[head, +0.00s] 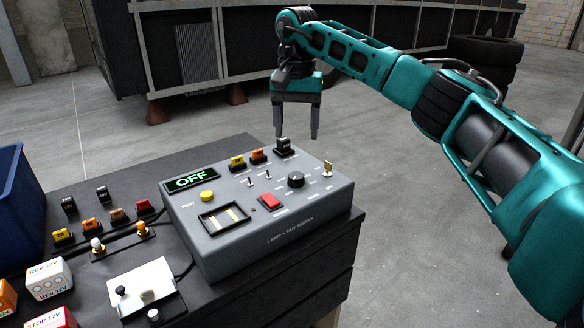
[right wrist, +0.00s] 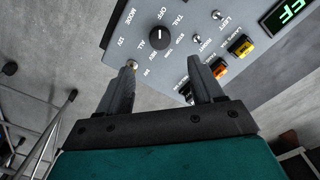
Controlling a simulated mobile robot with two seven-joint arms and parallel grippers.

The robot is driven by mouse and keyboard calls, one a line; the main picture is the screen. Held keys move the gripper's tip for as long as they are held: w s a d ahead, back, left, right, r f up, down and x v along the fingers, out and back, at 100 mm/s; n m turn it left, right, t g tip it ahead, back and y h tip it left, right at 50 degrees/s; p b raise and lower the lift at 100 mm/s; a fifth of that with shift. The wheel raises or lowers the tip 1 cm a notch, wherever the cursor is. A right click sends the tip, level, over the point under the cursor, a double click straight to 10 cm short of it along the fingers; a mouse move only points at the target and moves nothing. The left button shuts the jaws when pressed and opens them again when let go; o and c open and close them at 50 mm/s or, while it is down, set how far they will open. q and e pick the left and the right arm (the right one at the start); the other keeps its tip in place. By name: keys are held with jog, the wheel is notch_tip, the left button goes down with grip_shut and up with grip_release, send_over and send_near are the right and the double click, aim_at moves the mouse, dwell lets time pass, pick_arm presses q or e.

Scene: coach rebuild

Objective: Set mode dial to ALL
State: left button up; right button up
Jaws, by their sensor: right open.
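The mode dial is a round black knob (head: 296,180) on the sloped top of the grey lamp and fan tester (head: 258,240). In the right wrist view the dial (right wrist: 160,34) has a white pointer mark that appears to face the OFF label, with ALL printed to its left. The display (head: 191,181) reads OFF. My right gripper (head: 297,136) is open and empty, its fingers pointing down above and behind the tester's back edge, apart from the dial. In the wrist view its fingertips (right wrist: 162,62) frame the panel edge below the dial. My left gripper is out of view.
A black plug (head: 283,146) and orange and yellow plugs (head: 237,163) line the back edge. A blue bin (head: 20,205) and loose parts occupy the left bench.

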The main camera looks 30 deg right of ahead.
aim_at(296, 176)
notch_tip(296, 176, down, 10)
jog(key=shift+r+b, duration=0.1)
jog(key=shift+b, duration=0.2)
jog(key=shift+f, duration=0.6)
jog(key=shift+c, duration=0.3)
jog(key=c, duration=1)
